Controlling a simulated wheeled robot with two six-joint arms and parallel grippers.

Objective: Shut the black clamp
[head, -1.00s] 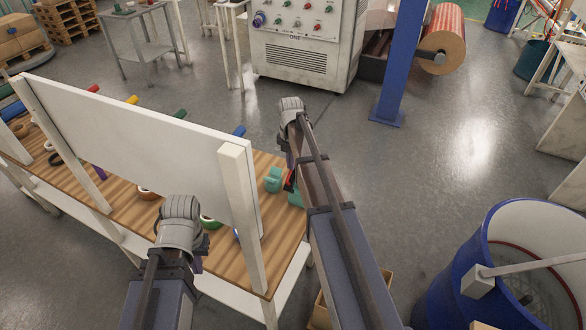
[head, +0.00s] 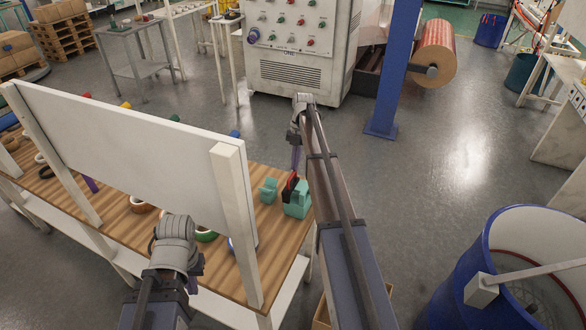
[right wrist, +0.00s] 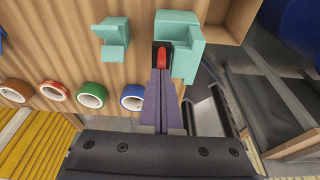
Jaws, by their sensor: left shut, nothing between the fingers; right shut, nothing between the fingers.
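The black clamp (head: 288,190) with a red part stands against a teal block (head: 298,206) near the table's right end. In the right wrist view the clamp (right wrist: 154,52) shows its red part (right wrist: 161,57) just beyond my fingertips; I cannot tell whether it is open. My right gripper (head: 296,166) is shut and empty, its purple fingers (right wrist: 158,72) pointing at the clamp. Whether they touch it is unclear. My left gripper (head: 196,286) is shut, low in front of the white panel, away from the clamp; its fingers barely show.
A smaller teal block (head: 268,190) stands left of the clamp. Several tape rolls, including a blue one (right wrist: 132,96) and a green one (right wrist: 91,95), lie nearby. A white upright panel (head: 130,145) divides the table (head: 262,237). A blue drum (head: 455,270) stands at right.

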